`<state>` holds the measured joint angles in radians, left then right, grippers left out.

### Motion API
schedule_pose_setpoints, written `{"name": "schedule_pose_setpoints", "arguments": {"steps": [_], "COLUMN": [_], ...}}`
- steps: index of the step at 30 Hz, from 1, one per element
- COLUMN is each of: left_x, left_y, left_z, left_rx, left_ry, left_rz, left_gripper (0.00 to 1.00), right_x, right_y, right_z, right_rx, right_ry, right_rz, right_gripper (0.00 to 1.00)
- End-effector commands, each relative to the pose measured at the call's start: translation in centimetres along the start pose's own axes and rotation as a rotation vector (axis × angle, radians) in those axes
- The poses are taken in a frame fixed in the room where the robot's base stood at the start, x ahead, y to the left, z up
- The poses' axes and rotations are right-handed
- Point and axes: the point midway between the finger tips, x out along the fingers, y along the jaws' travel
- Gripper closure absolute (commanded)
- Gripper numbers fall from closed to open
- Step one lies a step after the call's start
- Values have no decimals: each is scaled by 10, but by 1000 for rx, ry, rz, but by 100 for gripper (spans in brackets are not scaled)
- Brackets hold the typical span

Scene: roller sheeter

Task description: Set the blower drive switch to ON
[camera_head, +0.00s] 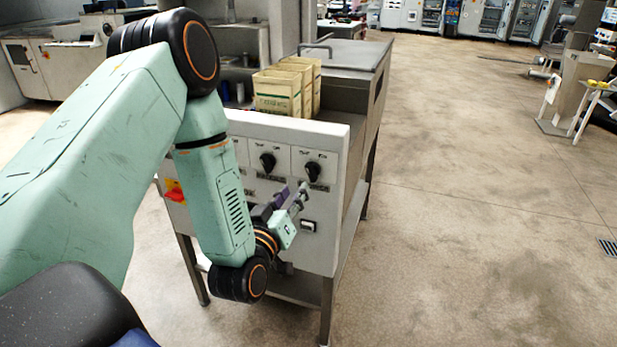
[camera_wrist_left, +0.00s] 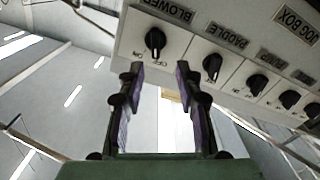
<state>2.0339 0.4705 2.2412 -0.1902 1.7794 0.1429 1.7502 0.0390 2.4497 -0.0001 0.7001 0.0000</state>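The blower switch is a black rotary knob at the right end of the white panel (camera_head: 332,217) in the head view (camera_head: 313,172). In the left wrist view this knob (camera_wrist_left: 155,40) shows near its BLOWER label, between small ON and OFF marks. The picture there seems turned over. Which mark its pointer lines up with is too small to tell surely. My left gripper (camera_head: 294,193) is in front of the panel, just below the knob. In the left wrist view its fingers (camera_wrist_left: 160,69) are apart and empty, with the knob just beyond the gap. My right gripper is out of view.
The PADDLE knob (camera_wrist_left: 212,67) is close beside, with several more knobs along the row. Tan boxes (camera_head: 279,92) stand on the machine. The floor (camera_head: 450,220) to the right is clear.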

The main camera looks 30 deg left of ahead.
Motion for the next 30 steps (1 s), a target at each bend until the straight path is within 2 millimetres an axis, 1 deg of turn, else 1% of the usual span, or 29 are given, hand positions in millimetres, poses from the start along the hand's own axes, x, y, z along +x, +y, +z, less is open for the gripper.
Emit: {"name": "schedule_pose_setpoints", "arguments": {"steps": [4,12,15,19,27,28,30], "left_x": [14,56,67,75,77,77,77], "left_y": [0,-1,0,0,2,2,2], "left_z": [-2,-2,-1,0,1,1,1], "left_rx": [-1,-1,-2,-2,-2,-2,-2], "left_ry": [6,4,2,1,-1,-1,-1], "left_rz": [3,3,2,1,2,2,2], "left_gripper": [65,65,65,65,65,66,72], "right_x": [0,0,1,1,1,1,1], "right_y": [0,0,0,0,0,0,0], "right_z": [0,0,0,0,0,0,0], "right_rx": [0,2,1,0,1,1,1], "right_ry": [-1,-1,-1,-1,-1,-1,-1], "right_rz": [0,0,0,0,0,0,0], "right_gripper": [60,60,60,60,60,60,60]}}
